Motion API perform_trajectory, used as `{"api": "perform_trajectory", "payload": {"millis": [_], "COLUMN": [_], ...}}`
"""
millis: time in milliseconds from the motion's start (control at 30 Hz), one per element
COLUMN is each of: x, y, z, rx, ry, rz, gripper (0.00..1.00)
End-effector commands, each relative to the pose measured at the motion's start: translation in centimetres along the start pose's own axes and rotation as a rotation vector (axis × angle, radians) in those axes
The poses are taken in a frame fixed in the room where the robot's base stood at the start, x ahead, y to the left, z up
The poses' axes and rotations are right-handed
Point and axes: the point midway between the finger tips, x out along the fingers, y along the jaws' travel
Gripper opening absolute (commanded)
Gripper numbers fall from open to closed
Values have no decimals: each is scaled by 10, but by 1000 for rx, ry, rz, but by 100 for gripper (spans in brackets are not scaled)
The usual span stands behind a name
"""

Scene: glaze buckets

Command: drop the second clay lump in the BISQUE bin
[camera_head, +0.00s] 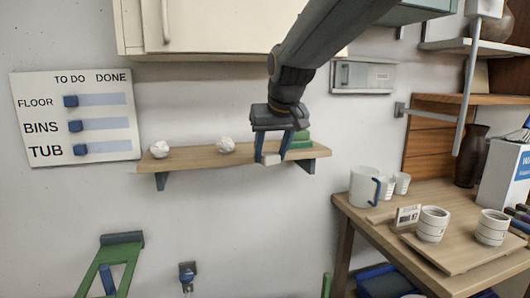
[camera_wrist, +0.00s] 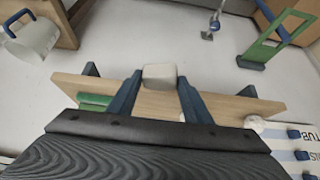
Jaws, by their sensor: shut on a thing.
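My gripper (camera_head: 270,157) is in front of the wall shelf and shut on a pale, off-white block (camera_head: 268,159). In the wrist view the block (camera_wrist: 160,76) sits between the two blue fingertips (camera_wrist: 160,80), clear of the shelf board. Two white, crumpled lumps rest on the shelf: one at the left end (camera_head: 160,149) and one nearer the middle (camera_head: 226,145). The left-end lump also shows in the wrist view (camera_wrist: 255,123). I cannot tell whether the held block is clay. No bin marked BISQUE can be read in either view.
The wooden shelf (camera_head: 200,160) carries a green object (camera_head: 301,139) partly behind my gripper. A TO DO/DONE board (camera_head: 78,115) hangs at left. A table (camera_head: 360,213) at right holds a white pitcher (camera_head: 363,187), stacked cups (camera_head: 432,224) and a small card (camera_head: 408,216). A green stand (camera_head: 112,265) is below left.

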Motion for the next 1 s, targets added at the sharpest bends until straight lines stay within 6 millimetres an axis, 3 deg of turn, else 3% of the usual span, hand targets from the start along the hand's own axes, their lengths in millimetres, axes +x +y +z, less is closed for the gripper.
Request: {"api": "perform_trajectory", "payload": {"millis": [233, 700, 867, 1000], "x": [-12, -12, 18, 75], "y": [0, 0, 9, 26], "z": [18, 22, 33, 59], "rx": [0, 1, 11, 33], "ry": [1, -1, -7, -12], "rz": [0, 1, 7, 20], "gripper": [22, 22, 22, 22]}}
